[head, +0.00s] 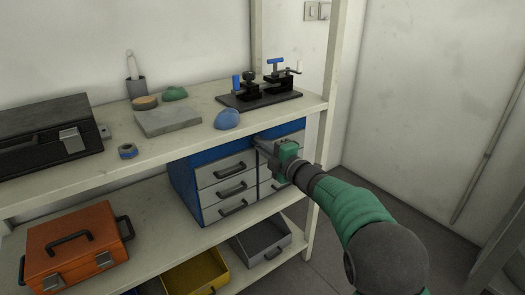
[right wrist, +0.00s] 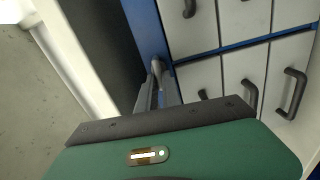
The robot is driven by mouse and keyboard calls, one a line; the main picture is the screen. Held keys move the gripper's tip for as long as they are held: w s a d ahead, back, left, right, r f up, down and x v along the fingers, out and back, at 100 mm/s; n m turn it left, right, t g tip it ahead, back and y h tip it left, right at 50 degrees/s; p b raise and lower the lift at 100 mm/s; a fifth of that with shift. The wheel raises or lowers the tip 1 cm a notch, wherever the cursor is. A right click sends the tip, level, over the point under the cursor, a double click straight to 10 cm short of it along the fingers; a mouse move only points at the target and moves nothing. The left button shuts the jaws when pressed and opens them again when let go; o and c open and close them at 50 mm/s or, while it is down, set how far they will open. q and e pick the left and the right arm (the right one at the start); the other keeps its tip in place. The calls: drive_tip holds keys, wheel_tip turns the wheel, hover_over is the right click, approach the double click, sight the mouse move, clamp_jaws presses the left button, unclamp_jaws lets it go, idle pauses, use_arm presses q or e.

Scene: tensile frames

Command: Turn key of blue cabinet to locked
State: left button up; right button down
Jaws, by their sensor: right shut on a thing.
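The blue cabinet (head: 184,188) with grey drawers stands on the shelf below the worktop. Its blue frame also shows in the right wrist view (right wrist: 147,30). My right gripper (head: 258,142) reaches to the top of the cabinet's front. In the right wrist view, my right gripper (right wrist: 157,72) is shut on the key, with its fingertips close to the blue frame strip. The key is almost wholly hidden between the fingers, so I cannot tell its angle. My left gripper is not in view.
The worktop (head: 190,133) overhangs the cabinet closely. A white shelf post (head: 311,150) stands beside my right arm. An orange toolbox (head: 76,248), a yellow bin (head: 196,276) and a grey bin (head: 262,243) sit lower down. Open floor lies to the right.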

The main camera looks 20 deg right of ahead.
drive_tip(key=shift+a+f+n, duration=0.15)
drive_tip(key=shift+f+n, duration=0.3)
drive_tip(key=shift+n, duration=0.05)
drive_tip(key=c, duration=1.5)
unclamp_jaws()
drive_tip(key=shift+r, duration=0.2)
drive_tip(key=p+v, duration=0.4)
drive_tip(key=v, duration=1.3)
drive_tip(key=shift+p, duration=0.4)
drive_tip(key=shift+w, duration=0.1)
